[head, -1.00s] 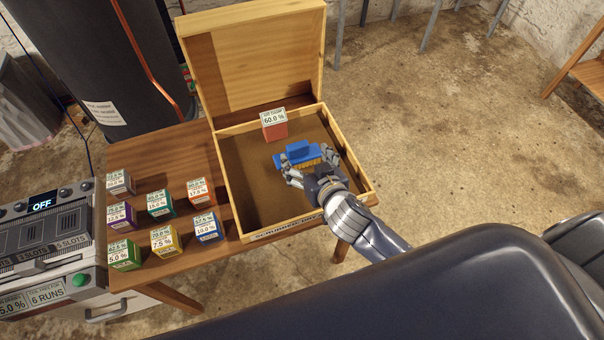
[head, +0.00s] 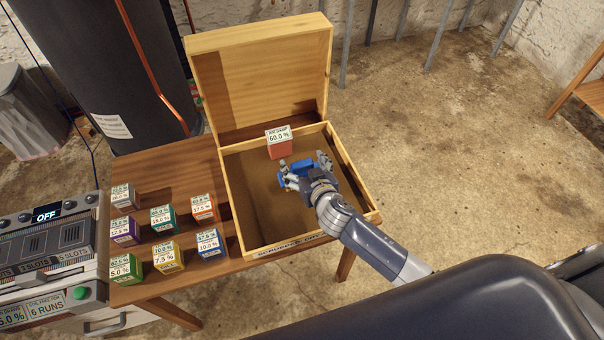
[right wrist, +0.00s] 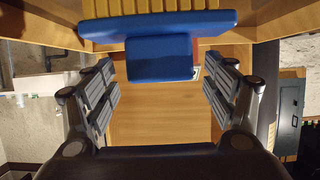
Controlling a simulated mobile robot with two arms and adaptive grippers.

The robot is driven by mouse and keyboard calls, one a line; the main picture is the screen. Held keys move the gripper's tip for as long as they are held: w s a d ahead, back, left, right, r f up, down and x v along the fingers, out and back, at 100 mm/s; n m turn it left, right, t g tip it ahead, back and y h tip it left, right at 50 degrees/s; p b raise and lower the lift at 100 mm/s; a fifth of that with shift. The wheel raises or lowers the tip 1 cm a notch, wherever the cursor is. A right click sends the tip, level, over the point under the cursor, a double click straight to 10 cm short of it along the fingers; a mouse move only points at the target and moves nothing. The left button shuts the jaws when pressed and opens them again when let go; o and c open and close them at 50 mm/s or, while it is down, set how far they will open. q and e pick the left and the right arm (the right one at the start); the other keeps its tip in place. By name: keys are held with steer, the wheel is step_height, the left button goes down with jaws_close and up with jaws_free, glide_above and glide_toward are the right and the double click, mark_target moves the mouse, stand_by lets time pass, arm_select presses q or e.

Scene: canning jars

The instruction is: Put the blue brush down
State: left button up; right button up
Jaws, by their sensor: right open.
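The blue brush (head: 297,172) is inside the open wooden box (head: 240,200), toward its right side and just in front of the red cube. My right gripper (head: 305,168) is open at the brush, with its fingers spread wide. In the right wrist view the brush (right wrist: 160,58) shows its blue handle and yellow bristles. The open fingers stand to either side of the handle with gaps between. The gripper hides part of the brush in the head view. My left gripper is not in view.
A red cube (head: 279,143) marked 60.0 % stands in the box near the back. The raised lid (head: 265,75) is behind. Several coloured cubes stand on the wooden table (head: 180,185) left of the box. The box's front left floor is clear.

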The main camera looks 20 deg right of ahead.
steer(key=shift+w+f, duration=0.25)
steer(key=shift+w, duration=0.35)
steer(key=shift+c, duration=0.4)
steer(key=c, duration=1.6)
